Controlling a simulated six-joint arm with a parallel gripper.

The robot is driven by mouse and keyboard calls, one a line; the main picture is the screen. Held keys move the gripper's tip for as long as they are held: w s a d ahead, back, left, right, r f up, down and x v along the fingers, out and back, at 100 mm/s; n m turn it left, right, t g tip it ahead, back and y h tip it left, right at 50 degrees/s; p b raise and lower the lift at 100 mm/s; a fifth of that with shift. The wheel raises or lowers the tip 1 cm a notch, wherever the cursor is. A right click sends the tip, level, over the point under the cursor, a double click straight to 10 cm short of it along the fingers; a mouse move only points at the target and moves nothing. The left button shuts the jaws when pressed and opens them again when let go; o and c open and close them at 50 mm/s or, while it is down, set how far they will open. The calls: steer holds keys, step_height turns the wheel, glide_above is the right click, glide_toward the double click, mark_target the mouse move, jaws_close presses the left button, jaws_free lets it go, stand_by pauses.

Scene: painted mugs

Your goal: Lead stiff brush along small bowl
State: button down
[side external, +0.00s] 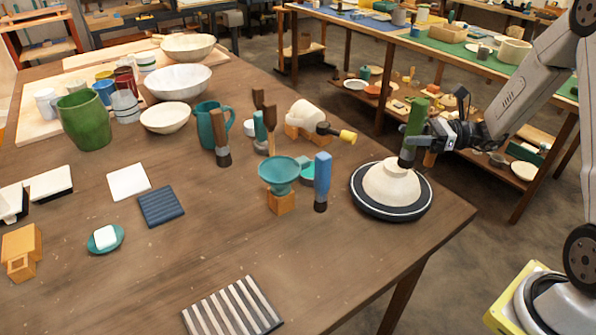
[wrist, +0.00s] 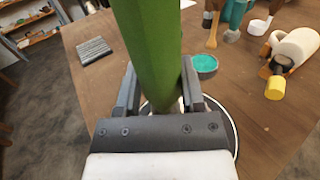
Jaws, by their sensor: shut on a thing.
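My gripper (side external: 422,141) is shut on the green handle of an upright brush (side external: 416,118). In the wrist view the thick green handle (wrist: 150,45) stands between the two fingers and hides most of what is below. The brush's dark lower end (side external: 406,158) is at the upper right side of a cream small bowl (side external: 385,187), which lies upside down. It appears to touch the bowl or be very close; I cannot tell which. The bowl sits on a round black turntable (side external: 370,206) with a pale ring near the table's right corner.
A striped tray (side external: 232,308) lies at the front; the table between is clear.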

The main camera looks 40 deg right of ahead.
steer(key=shift+f, duration=0.6)
steer(key=shift+f, duration=0.2)
steer(key=shift+w+a, duration=0.15)
steer(key=shift+w, duration=0.55)
steer(key=shift+w, duration=0.1)
steer(key=shift+w+a, duration=0.25)
steer(key=shift+w, duration=1.05)
step_height(320, 180, up, 2)
steer(key=shift+r, duration=0.15)
